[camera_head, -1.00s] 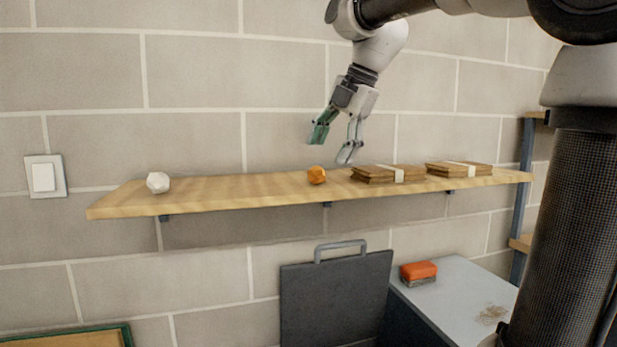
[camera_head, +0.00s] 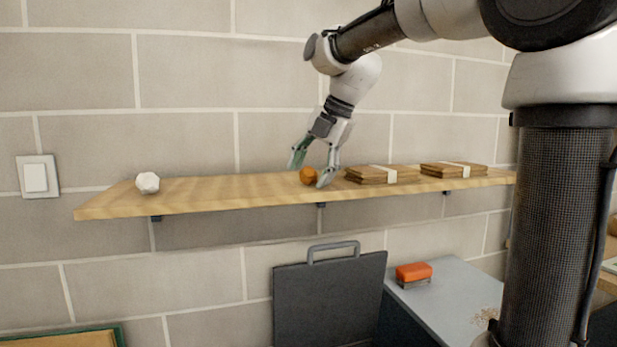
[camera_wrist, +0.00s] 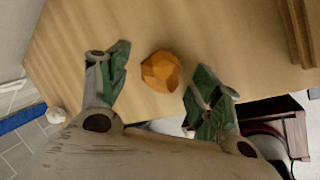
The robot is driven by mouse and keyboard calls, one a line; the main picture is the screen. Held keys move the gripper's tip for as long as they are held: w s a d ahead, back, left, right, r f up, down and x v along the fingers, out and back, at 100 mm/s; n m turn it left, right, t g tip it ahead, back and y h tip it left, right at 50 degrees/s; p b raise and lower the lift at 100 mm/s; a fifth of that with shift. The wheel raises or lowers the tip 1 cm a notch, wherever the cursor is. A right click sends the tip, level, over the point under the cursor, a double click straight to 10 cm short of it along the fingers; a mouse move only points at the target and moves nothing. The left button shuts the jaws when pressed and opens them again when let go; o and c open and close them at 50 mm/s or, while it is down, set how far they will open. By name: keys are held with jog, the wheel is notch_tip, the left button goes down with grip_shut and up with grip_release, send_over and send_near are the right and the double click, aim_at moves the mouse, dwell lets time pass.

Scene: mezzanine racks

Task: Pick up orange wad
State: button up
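The orange wad (camera_head: 308,175) lies on the wooden wall shelf (camera_head: 230,188), near its middle. It also shows in the wrist view (camera_wrist: 161,71), in front of and between the two fingertips. My gripper (camera_head: 308,168) is open and points down over the shelf, with its fingers on either side of the wad. In the wrist view my gripper (camera_wrist: 160,85) shows a gap between each finger and the wad; it holds nothing.
A white wad (camera_head: 148,183) sits at the shelf's left end. Flat brown bundles with pale bands (camera_head: 382,174) lie just right of my gripper, with another bundle (camera_head: 454,169) beyond. The shelf between the wads is clear. The block wall stands close behind.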

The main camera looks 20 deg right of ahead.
jog(key=c, duration=0.8)
jog(key=shift+c, duration=0.2)
jog(key=shift+r, duration=0.15)
